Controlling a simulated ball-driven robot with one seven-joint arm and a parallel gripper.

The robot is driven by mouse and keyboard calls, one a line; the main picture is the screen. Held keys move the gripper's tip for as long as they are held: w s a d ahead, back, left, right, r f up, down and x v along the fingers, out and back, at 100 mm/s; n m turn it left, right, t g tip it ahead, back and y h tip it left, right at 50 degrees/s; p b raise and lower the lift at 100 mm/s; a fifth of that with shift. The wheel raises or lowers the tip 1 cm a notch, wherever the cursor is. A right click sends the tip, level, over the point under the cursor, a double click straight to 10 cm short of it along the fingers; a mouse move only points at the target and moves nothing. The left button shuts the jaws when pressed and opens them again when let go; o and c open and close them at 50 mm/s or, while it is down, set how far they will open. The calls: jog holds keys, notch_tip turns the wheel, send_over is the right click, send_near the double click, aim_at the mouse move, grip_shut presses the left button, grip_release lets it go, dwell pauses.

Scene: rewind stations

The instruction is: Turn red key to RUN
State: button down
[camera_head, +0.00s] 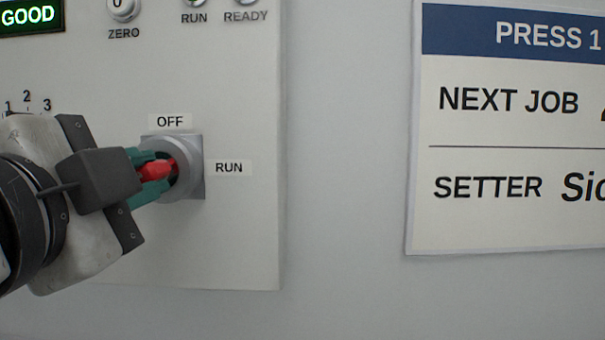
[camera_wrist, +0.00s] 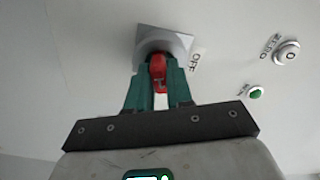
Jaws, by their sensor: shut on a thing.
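The red key (camera_head: 157,170) sits in a round grey key switch (camera_head: 190,160) on the pale panel, with an OFF label (camera_head: 171,122) above it and a RUN label (camera_head: 229,168) to its right. My gripper (camera_head: 152,172) comes from the left, its green fingers shut on the red key. In the wrist view my gripper (camera_wrist: 159,85) has its fingers on either side of the red key (camera_wrist: 158,70), in front of the grey switch (camera_wrist: 163,42). The fingers partly hide the key, so I cannot tell exactly which label it points to.
A ZERO button (camera_head: 123,8), a RUN lamp (camera_head: 194,3) and a READY lamp (camera_head: 241,3) are above. A green GOOD display (camera_head: 29,17) is top left. A dial marked 1, 2, 3 is mostly behind my arm. A job sign (camera_head: 505,215) hangs right; the wall between is bare.

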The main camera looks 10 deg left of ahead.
jog(key=shift+f, duration=0.1)
jog(key=shift+m+b, duration=2.25)
jog(key=shift+m, duration=0.95)
jog(key=c, duration=0.9)
grip_release()
jog(key=shift+c, duration=0.2)
